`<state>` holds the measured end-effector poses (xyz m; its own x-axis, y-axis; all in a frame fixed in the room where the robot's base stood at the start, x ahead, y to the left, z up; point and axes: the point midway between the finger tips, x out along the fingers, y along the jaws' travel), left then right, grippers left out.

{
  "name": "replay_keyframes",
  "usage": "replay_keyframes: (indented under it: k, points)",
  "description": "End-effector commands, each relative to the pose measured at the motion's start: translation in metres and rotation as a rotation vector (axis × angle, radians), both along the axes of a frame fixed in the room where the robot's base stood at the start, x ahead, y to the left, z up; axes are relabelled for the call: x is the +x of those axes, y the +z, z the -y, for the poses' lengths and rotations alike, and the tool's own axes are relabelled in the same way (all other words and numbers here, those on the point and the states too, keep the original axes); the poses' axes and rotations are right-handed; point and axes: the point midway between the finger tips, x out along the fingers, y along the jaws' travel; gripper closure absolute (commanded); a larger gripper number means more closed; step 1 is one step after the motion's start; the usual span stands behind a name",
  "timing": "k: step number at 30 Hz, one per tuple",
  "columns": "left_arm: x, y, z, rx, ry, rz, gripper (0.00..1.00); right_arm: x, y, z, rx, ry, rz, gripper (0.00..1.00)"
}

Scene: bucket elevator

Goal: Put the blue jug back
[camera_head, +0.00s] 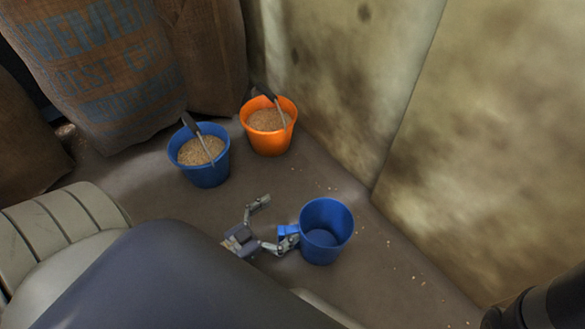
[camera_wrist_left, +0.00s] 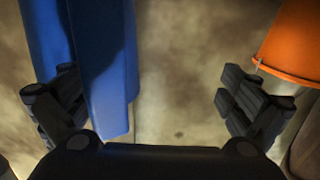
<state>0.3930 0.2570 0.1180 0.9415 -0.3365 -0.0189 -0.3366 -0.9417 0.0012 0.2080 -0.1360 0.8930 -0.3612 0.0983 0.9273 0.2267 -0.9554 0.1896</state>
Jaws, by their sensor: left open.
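The blue jug (camera_head: 318,253) is right of centre in the head view, with its mouth facing up and its inside empty. It appears to stand on the floor. Its blue handle (camera_head: 287,231) points left, toward my left gripper (camera_head: 270,223). The gripper is open, with one finger close to the handle and the other apart from it. In the left wrist view, the handle (camera_wrist_left: 108,75) shows at the left finger of the open gripper (camera_wrist_left: 155,105), and the space toward the right finger is empty. Whether the finger touches the handle, I cannot tell. My right gripper is not seen.
A blue bucket (camera_head: 208,176) and an orange bucket (camera_head: 270,141), both with grain and a scoop, stand behind. The orange one also shows in the left wrist view (camera_wrist_left: 290,45). Burlap sacks (camera_head: 95,60) stand back left. A stained wall (camera_head: 490,150) bounds the right side. Some grain is scattered.

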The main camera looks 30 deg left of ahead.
Motion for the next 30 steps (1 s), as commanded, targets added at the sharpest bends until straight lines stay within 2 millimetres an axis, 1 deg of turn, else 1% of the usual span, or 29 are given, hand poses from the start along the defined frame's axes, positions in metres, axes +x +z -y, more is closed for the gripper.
replay_keyframes:
  k: [3, 10, 11, 12, 14, 15, 17, 18, 20, 21, 24, 30]
  points:
    - [-0.0067, 0.001, -0.0029, -0.001, 0.0, 0.002, 0.0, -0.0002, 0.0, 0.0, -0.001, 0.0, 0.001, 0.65]
    - [-0.0077, 0.0012, -0.0031, -0.001, 0.0, 0.002, 0.0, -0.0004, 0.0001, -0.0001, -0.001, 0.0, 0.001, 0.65]
    - [-0.0077, 0.0012, -0.0031, -0.001, 0.0, 0.002, 0.02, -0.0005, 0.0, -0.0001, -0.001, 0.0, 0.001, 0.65]
    - [-0.0076, 0.0012, -0.003, -0.001, 0.0, 0.002, 0.11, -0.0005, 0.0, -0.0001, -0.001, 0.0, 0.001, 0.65]
    - [-0.0076, 0.0012, -0.0029, -0.001, 0.0, 0.002, 0.25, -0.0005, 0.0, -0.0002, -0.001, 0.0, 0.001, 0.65]
    - [-0.0075, 0.0011, -0.0029, -0.001, 0.0, 0.002, 0.34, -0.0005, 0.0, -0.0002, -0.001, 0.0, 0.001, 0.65]
    - [-0.0075, 0.0011, -0.0029, -0.001, 0.0, 0.002, 0.48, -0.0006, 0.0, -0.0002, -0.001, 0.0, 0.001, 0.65]
    - [-0.0075, 0.0011, -0.0029, -0.001, 0.0, 0.002, 0.57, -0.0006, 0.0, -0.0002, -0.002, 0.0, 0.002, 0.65]
    - [-0.0075, 0.0011, -0.0029, -0.001, 0.0, 0.002, 0.7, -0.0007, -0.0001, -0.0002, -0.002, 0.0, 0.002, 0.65]
    - [-0.0076, 0.001, -0.0028, -0.001, 0.0, 0.002, 0.79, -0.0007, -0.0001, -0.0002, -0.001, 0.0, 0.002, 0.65]
    - [-0.0075, 0.0011, -0.0028, -0.001, 0.0, 0.002, 1.0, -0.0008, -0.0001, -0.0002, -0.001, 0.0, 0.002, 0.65]
    - [-0.0075, 0.0012, -0.0028, -0.001, 0.0, 0.003, 1.0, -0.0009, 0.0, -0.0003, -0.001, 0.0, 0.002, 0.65]
